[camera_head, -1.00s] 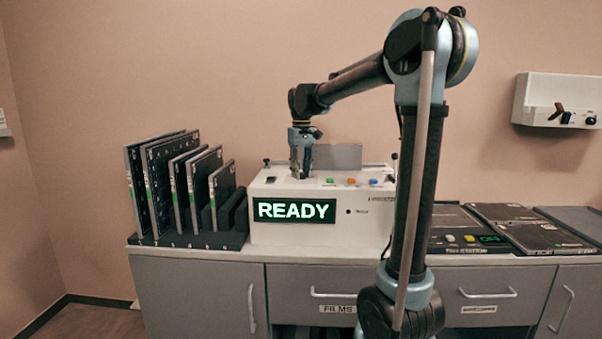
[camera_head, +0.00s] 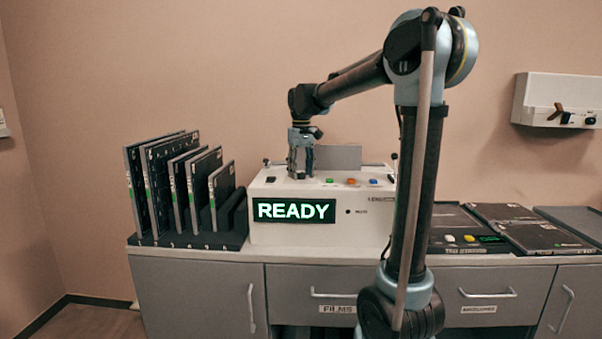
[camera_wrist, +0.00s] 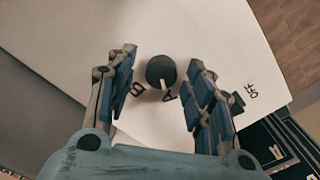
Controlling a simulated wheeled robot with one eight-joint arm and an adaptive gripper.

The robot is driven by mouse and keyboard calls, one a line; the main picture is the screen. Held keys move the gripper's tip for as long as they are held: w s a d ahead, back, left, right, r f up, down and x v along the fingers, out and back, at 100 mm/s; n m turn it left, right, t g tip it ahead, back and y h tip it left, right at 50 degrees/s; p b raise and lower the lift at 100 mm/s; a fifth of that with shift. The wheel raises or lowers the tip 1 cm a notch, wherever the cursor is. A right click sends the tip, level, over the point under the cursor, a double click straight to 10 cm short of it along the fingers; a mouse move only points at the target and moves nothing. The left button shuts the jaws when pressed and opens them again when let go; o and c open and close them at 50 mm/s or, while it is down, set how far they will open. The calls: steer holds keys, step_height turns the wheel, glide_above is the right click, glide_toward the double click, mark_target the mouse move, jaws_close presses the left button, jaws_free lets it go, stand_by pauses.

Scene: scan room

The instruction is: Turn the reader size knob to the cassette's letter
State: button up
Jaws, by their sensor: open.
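The reader (camera_head: 280,227) is a white box on the counter, with a lit READY display (camera_head: 293,210) on its front. Its dark round knob (camera_wrist: 161,72) shows in the wrist view, with letters B, A and "off" printed around it. A pale pointer line on the knob faces the lower side, near A. My gripper (camera_head: 300,174) is open over the reader's top left. In the wrist view my gripper (camera_wrist: 162,66) has one finger on each side of the knob, with gaps visible. The head view hides the knob. I cannot tell which cassette the task means or read its letter.
Several dark cassettes (camera_head: 181,190) stand in a black rack (camera_head: 200,240) left of the reader. Flat dark panels (camera_head: 545,238) lie on the counter at right. Coloured buttons (camera_head: 351,181) sit on the reader's top, right of my gripper. A white box (camera_head: 556,100) hangs on the wall.

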mark_target(301, 173)
steer(key=shift+r, duration=0.1)
step_height(301, 173, up, 12)
stand_by(0.5)
